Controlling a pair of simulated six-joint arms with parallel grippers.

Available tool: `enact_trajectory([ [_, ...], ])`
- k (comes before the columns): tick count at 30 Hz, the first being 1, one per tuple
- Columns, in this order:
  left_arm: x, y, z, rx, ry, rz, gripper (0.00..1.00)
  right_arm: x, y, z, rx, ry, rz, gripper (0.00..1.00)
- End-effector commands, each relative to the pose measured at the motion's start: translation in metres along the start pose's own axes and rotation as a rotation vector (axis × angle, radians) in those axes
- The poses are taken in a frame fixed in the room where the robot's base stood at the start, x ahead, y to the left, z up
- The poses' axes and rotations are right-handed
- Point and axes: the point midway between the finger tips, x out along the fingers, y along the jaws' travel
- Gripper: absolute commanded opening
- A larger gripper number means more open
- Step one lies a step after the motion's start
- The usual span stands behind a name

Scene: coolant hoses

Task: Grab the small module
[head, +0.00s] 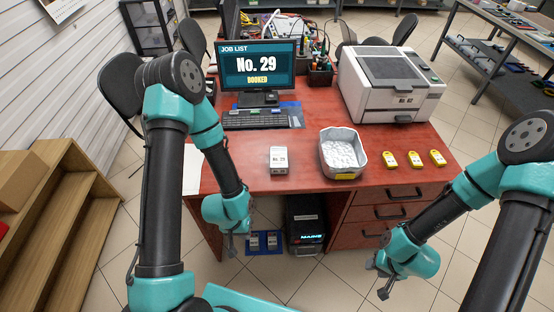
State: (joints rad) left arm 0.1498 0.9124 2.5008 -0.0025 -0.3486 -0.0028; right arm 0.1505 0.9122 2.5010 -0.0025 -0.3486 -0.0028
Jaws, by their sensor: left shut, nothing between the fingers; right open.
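A small white box-shaped module (279,161) with a dark "No. 29" marking stands on the red desk near its front edge, left of the metal tray. Two small grey pieces lie on a blue mat (254,251) below the desk; I cannot tell what they are. My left gripper (231,246) is shut and empty, pointing down in front of the desk, left of and lower in the picture than the white module. My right gripper (376,279) is open and empty, in front of the drawers, far right of the module.
A metal tray (326,160) with pale contents and several yellow tags (414,160) stand on the desk (235,160). Behind are a monitor (258,66) reading "No. 29 BOOKED", a keyboard (250,118) and a printer (390,85). A dark box (305,222) marked "MAINS" stands below.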

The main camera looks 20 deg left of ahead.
Motion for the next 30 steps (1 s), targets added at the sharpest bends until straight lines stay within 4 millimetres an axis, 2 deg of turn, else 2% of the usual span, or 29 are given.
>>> enact_trajectory([
  [11,0.0000,-0.0001,0.0000,0.000,0.000,0.000,0.00,0.0000,-0.0001,-0.0001,0.000,0.000,0.000,0.43],
  [30,-0.0001,-0.0001,0.0000,0.000,0.000,0.000,0.60,0.0001,-0.0001,-0.0001,0.000,0.000,0.000,0.43],
])
